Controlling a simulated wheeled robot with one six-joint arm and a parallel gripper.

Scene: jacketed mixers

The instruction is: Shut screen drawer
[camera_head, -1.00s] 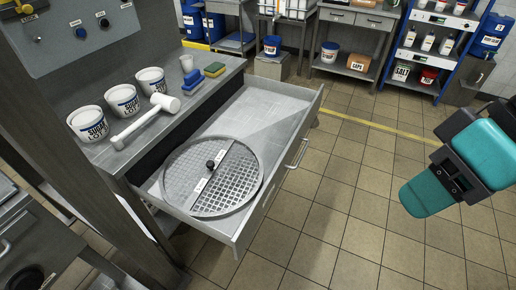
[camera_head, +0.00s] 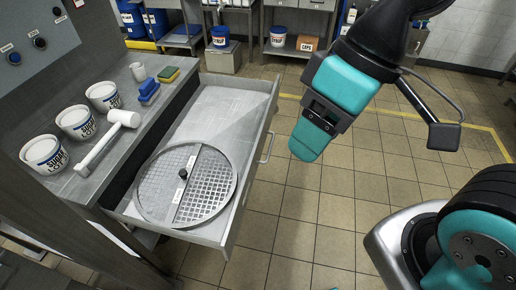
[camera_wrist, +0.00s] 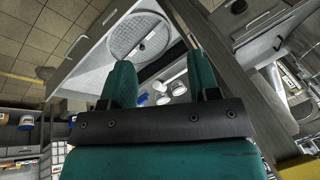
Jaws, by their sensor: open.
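The screen drawer (camera_head: 238,98) is pulled out from the grey bench, its handle (camera_head: 268,147) on the outer front panel. A round mesh screen (camera_head: 210,190) with a black knob lies flat inside it. The drawer also shows at the top of the wrist view (camera_wrist: 97,57), with the screen (camera_wrist: 140,38) in it. My gripper (camera_head: 305,140) is teal, to the right of the drawer front and apart from the handle. In the wrist view its two fingers (camera_wrist: 160,88) stand apart with nothing between them.
The tiled floor (camera_head: 330,215) beside the drawer is clear. Shelves and a blue-labelled bucket (camera_head: 220,37) stand at the back.

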